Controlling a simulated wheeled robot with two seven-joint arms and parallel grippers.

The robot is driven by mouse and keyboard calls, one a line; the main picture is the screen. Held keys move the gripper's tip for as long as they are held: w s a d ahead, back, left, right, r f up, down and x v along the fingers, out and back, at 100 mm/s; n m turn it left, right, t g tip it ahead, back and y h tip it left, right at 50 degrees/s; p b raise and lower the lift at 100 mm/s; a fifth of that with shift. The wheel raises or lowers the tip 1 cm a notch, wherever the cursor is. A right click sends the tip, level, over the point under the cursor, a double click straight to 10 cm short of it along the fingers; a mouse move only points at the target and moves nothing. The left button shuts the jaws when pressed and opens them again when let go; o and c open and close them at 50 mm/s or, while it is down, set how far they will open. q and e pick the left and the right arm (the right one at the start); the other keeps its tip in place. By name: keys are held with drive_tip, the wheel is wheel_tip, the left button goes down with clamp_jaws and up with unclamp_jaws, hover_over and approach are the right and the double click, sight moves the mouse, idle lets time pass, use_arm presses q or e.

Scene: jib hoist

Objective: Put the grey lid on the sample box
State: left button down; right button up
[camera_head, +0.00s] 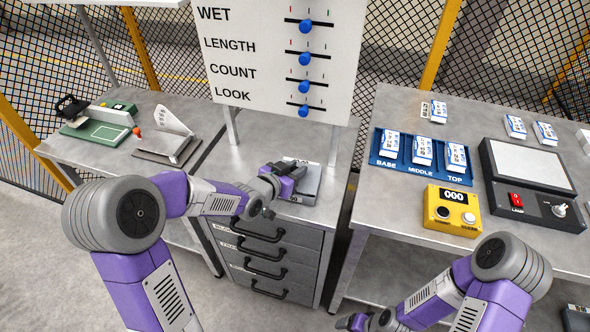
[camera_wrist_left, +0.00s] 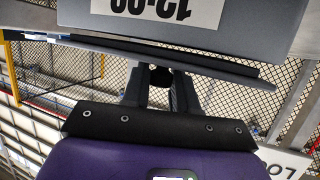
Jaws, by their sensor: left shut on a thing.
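My left gripper (camera_head: 274,194) is over the top of the drawer cabinet, at a grey box-like thing (camera_head: 309,186). In the left wrist view a grey box (camera_wrist_left: 240,22) with an upside-down white label fills the top. A thin grey lid (camera_wrist_left: 215,66) lies along it, between the box and my left gripper (camera_wrist_left: 160,84). The fingers are shut on the lid's middle part, which they mostly hide. I cannot tell whether the lid touches the box all round. My right gripper (camera_head: 352,322) is low at the bottom edge, partly cut off, its opening unclear.
The drawer cabinet (camera_head: 268,240) has several black handles. A slider board (camera_head: 282,60) stands behind it. The right table (camera_head: 400,105) holds a blue tray (camera_head: 395,170), a yellow counter (camera_head: 450,211) and a scale-like device (camera_head: 530,165). The left table holds a green device (camera_head: 100,133) and a clipboard-like stand (camera_head: 168,140).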

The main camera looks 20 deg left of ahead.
use_arm(q)
drive_tip(key=shift+f+b, duration=0.3)
drive_tip(key=shift+b, duration=0.4)
idle(1.1)
drive_tip(key=c, duration=0.8)
unclamp_jaws()
drive_tip(key=shift+r, duration=0.1)
drive_tip(key=shift+r+p, duration=2.4)
drive_tip(key=shift+r, duration=1.05)
drive_tip(key=shift+s+f, duration=0.1)
